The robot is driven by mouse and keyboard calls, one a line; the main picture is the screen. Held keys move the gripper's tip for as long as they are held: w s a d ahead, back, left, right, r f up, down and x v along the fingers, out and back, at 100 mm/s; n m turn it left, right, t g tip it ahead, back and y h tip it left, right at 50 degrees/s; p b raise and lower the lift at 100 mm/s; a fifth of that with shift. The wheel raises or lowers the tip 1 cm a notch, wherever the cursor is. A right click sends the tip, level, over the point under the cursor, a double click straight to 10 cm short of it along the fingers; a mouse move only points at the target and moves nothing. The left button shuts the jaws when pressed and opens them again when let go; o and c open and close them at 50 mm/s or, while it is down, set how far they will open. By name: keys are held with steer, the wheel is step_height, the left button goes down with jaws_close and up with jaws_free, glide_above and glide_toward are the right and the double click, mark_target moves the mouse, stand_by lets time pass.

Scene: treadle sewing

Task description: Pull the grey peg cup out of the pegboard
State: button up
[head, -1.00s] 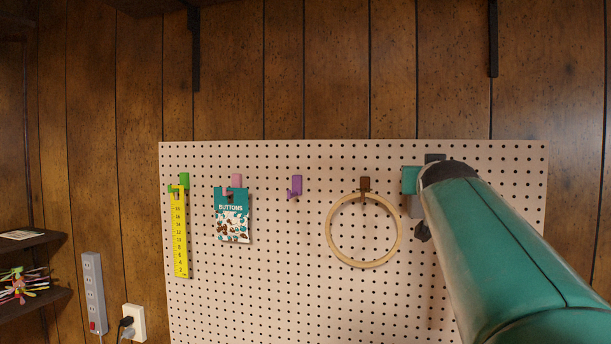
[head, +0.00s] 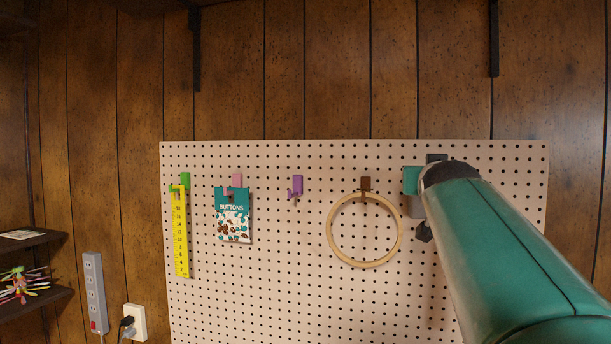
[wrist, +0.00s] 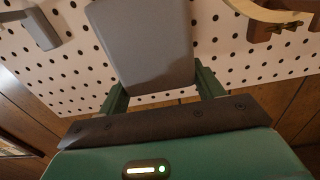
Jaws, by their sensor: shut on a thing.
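The grey peg cup (wrist: 145,45) fills the upper middle of the wrist view, close to the pegboard. My gripper (wrist: 160,90) is shut on it, with a green finger on each side. In the head view only a grey sliver of the cup (head: 417,207) shows beside my arm; the arm hides the rest. The pegboard (head: 270,290) is a pale perforated panel on the wood wall. Whether the cup's pegs sit in the holes is hidden.
A wooden hoop (head: 331,241) hangs from a brown peg (head: 365,184) left of my gripper. Further left are a purple peg (head: 297,186), a buttons packet (head: 233,220) and a yellow ruler (head: 180,235). A grey hook (wrist: 40,27) shows in the wrist view's upper left corner.

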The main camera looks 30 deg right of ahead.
steer(key=shift+v, duration=1.05)
stand_by(0.4)
